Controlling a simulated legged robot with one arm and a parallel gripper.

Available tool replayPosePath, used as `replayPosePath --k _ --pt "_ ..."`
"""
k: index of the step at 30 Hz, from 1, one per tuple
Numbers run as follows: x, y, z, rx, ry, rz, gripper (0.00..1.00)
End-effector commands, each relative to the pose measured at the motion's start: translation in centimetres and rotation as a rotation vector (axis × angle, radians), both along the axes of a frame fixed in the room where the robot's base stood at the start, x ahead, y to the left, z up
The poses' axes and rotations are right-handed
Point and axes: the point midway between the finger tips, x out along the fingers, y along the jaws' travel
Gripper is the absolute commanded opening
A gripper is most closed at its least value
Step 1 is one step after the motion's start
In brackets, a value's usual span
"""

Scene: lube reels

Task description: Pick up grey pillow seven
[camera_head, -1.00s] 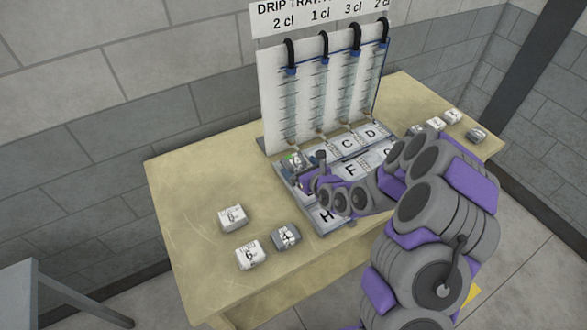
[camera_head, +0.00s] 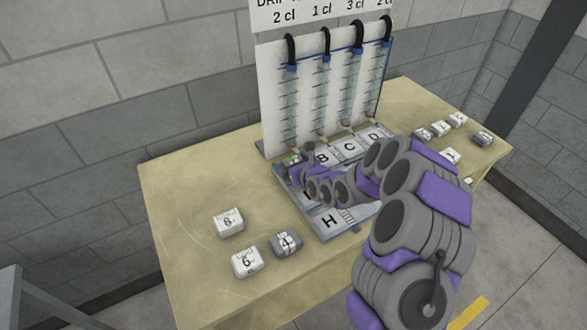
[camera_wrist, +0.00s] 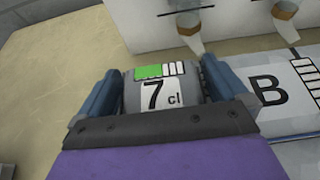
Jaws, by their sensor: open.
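The grey pillow seven (camera_wrist: 158,97) shows in the wrist view, with "7 cl" on a white label and a green bar above it. It sits between the two blue-grey fingers of my gripper (camera_wrist: 160,85), which are open on either side of it. I cannot tell whether the fingers touch it. In the head view the pillow (camera_head: 291,160) is at the back left of the lettered board (camera_head: 355,230), left of square B. My gripper (camera_head: 292,172) is around it there, and the arm hides part of the board.
Pillows eight (camera_head: 229,222), six (camera_head: 246,262) and grey four (camera_head: 286,243) lie on the table (camera_head: 180,195) at left front. Several more lie at the right end. An upright panel (camera_head: 275,100) with black hoses and clear tubes stands behind the board.

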Motion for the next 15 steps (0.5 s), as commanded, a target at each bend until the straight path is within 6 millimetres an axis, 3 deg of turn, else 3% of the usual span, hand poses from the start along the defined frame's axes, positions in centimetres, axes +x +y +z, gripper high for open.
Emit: replayPosePath --k 5,15 --pt "0.01 -0.08 0.1 0.001 0.0 0.0 0.98" --pt "0.02 -0.03 0.08 0.001 -0.001 0.0 0.66"
